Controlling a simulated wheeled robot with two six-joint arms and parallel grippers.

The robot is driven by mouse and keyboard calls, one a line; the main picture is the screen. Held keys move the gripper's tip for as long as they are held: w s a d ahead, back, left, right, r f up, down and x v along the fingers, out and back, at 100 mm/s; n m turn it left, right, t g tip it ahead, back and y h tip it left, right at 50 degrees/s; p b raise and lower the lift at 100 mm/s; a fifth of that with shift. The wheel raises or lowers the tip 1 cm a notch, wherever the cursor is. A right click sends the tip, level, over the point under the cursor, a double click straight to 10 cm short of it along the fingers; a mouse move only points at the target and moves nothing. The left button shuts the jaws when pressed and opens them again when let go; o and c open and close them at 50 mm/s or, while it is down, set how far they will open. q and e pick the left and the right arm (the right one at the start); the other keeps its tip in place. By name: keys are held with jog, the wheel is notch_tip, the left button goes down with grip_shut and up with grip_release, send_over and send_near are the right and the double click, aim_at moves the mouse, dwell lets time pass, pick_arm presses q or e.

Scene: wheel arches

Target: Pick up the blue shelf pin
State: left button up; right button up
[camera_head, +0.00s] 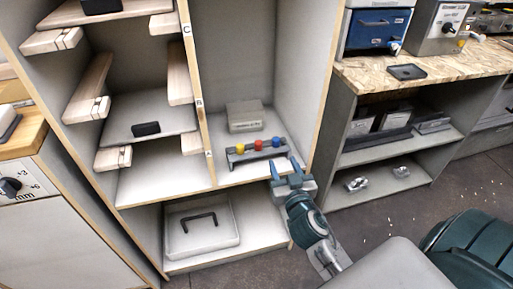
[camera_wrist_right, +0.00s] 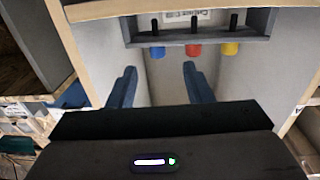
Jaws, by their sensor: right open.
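The blue shelf pin (camera_head: 276,142) stands at the right end of a grey rack (camera_head: 250,157) on the middle shelf of the open cabinet. In the right wrist view the blue pin (camera_wrist_right: 157,53) shows ahead, between the lines of my two fingers. A red pin (camera_head: 258,145) and a yellow pin (camera_head: 240,148) stand beside it in the same rack. My right gripper (camera_head: 285,167) is open and empty, just in front of the rack's right end, its blue fingers apart from the pin. My left gripper is out of view.
A grey box (camera_head: 244,116) sits behind the rack. The cabinet's right side wall (camera_head: 316,110) stands close to my right gripper. A white tray (camera_head: 228,234) with a black handle lies on the lower shelf. A workbench (camera_head: 430,73) stands at right.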

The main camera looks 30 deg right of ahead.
aim_at(276, 138)
jog(key=x, duration=0.5)
jog(key=shift+r+p, duration=0.1)
jog(key=shift+p, duration=0.2)
jog(key=x, duration=0.5)
jog(key=shift+s+d+p, duration=0.1)
jog(key=shift+d+p, duration=0.1)
jog(key=shift+p, duration=0.15)
grip_shut()
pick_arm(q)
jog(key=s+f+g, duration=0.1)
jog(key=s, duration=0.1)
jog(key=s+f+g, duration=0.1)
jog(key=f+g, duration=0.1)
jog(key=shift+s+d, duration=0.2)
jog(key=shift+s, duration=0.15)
pick_arm(e)
jog(key=shift+r, duration=0.1)
jog(key=shift+r, duration=0.2)
notch_tip(276, 138, up, 4)
jog(key=shift+f+p, duration=0.25)
jog(key=shift+p, duration=0.4)
pick_arm(q)
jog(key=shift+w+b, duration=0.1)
jog(key=shift+b, duration=0.7)
pick_arm(e)
jog(key=v, duration=1.6)
jog(key=shift+r, duration=0.55)
